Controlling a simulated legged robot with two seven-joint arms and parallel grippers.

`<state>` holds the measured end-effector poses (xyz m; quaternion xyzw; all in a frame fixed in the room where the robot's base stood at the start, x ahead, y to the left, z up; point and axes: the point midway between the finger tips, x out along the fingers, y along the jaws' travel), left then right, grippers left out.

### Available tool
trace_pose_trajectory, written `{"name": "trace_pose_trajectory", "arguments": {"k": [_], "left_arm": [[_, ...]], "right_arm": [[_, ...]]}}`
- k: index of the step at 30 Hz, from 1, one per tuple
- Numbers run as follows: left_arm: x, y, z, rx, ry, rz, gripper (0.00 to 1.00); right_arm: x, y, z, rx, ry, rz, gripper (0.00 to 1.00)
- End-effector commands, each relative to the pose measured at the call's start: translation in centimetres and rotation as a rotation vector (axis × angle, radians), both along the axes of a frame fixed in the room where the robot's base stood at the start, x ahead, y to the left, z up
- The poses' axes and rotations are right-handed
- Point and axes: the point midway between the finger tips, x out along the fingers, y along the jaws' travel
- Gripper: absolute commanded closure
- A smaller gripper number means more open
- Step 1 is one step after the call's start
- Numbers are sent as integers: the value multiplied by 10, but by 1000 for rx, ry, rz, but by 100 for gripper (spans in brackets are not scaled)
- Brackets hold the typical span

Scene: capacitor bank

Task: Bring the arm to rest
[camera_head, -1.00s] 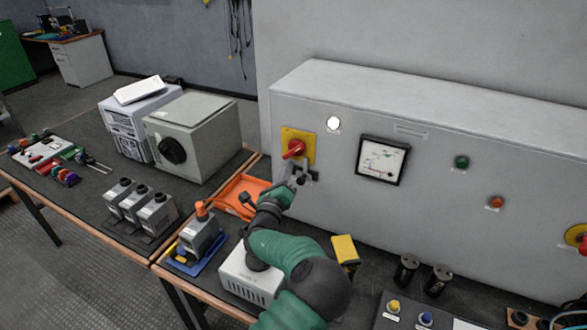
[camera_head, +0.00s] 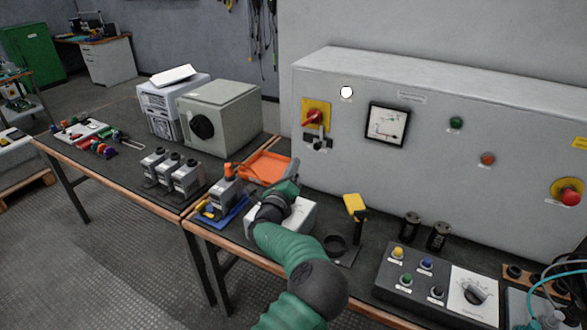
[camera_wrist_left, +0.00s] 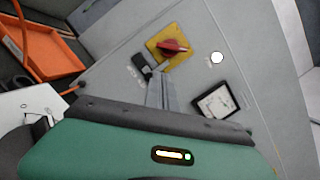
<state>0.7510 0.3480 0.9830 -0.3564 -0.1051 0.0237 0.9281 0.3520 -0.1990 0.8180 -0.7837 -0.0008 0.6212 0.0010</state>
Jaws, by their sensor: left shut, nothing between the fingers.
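My left gripper (camera_head: 293,168) is in front of the grey panel cabinet (camera_head: 420,170), over the back of the bench. In the left wrist view its fingers (camera_wrist_left: 161,90) are together and empty. They point toward the panel, below the red rotary switch (camera_wrist_left: 172,47) on its yellow plate. In the head view the red switch (camera_head: 314,117) and a small black switch (camera_head: 319,142) under it are up and right of my fingertips, with a gap. My green left forearm (camera_head: 290,250) covers part of a white box (camera_head: 298,217). My right gripper is not in view.
An orange tray (camera_head: 262,163) lies close left of the gripper. A blue tray with a grey device (camera_head: 224,194), a yellow-topped tool (camera_head: 355,205), black cylinders (camera_head: 410,226) and a button box (camera_head: 400,262) stand on the bench.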

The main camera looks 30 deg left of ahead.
Motion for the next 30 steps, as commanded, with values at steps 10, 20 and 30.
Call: {"name": "trace_pose_trajectory", "arguments": {"k": [10, 20, 30], "left_arm": [[-2, 1, 2, -10, -1, 5, 100], [-135, 39, -61, -1307, 241, 501, 100], [-352, -135, -56, -2089, 533, 1156, 100]], "right_arm": [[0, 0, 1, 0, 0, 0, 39], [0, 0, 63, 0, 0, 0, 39], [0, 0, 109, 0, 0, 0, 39]]}}
